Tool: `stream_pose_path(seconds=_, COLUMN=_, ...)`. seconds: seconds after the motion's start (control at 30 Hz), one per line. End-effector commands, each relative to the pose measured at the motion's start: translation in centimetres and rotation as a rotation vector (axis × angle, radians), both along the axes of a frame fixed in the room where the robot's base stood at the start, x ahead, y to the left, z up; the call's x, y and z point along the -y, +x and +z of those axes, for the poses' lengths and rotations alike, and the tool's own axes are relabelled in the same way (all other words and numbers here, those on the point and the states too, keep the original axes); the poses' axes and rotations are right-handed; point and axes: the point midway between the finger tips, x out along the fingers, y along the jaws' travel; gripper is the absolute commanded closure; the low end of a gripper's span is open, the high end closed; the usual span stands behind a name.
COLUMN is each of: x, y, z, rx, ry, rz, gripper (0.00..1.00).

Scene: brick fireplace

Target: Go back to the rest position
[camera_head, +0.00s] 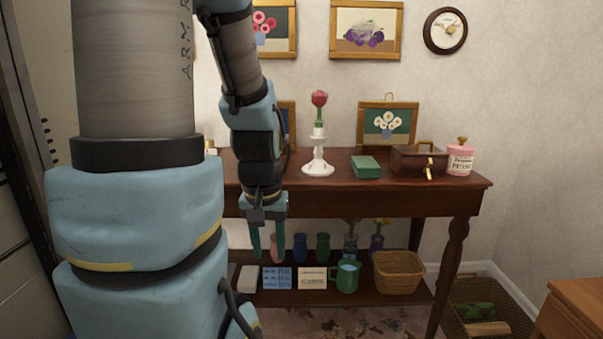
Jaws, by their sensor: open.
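My gripper (267,243) hangs downward in the head view, in front of the wooden console table. Its two teal fingers are apart with nothing between them. My arm fills the left part of the view and hides the table's left end. The console table (455,194) stands against the wall. On it are a white candlestick-like stand (318,160) with a red rose-shaped top (319,99), a green block (366,167), a brown wooden box (416,160) and a pink labelled jar (460,161).
The table's lower shelf holds several vases, a green mug (345,276), cards (312,278) and a wicker basket (398,272). A floor basket (475,308) and a wooden furniture corner (575,312) are at right. Framed pictures and a clock (446,31) hang above.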

Motion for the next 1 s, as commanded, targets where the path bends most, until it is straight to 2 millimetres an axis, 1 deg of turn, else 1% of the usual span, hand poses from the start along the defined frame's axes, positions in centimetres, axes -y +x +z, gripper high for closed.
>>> stream_pose_path(seconds=0.03, x=-0.6, y=-0.9, z=-0.2, rx=-0.009, ry=0.0, rz=0.004, gripper=0.55)
stream_pose_path(seconds=0.07, x=-0.4, y=-0.6, z=1.3, rx=-0.006, ry=0.0, rz=-0.001, gripper=0.55)
stream_pose_path(seconds=0.1, x=-0.3, y=-0.5, z=2.1, rx=-0.006, ry=0.0, rz=-0.002, gripper=0.55)
stream_pose_path(seconds=0.27, x=-0.3, y=-0.5, z=4.8, rx=-0.006, ry=0.0, rz=-0.002, gripper=0.55)
stream_pose_path(seconds=0.37, x=-0.3, y=-0.5, z=6.8, rx=-0.005, ry=0.001, rz=-0.001, gripper=0.55)
stream_pose_path(seconds=0.47, x=-0.3, y=-0.4, z=9.4, rx=-0.005, ry=0.001, rz=-0.001, gripper=0.55)
stream_pose_path(seconds=0.6, x=-0.3, y=-0.4, z=13.4, rx=-0.005, ry=0.001, rz=-0.001, gripper=0.55)
stream_pose_path(seconds=0.7, x=-0.3, y=-0.4, z=15.5, rx=-0.005, ry=0.001, rz=-0.001, gripper=0.55)
stream_pose_path(seconds=0.83, x=-0.3, y=-0.4, z=16.9, rx=-0.005, ry=0.001, rz=-0.001, gripper=0.55)
stream_pose_path(seconds=1.0, x=-0.3, y=-0.4, z=17.2, rx=-0.005, ry=0.001, rz=-0.001, gripper=0.55)
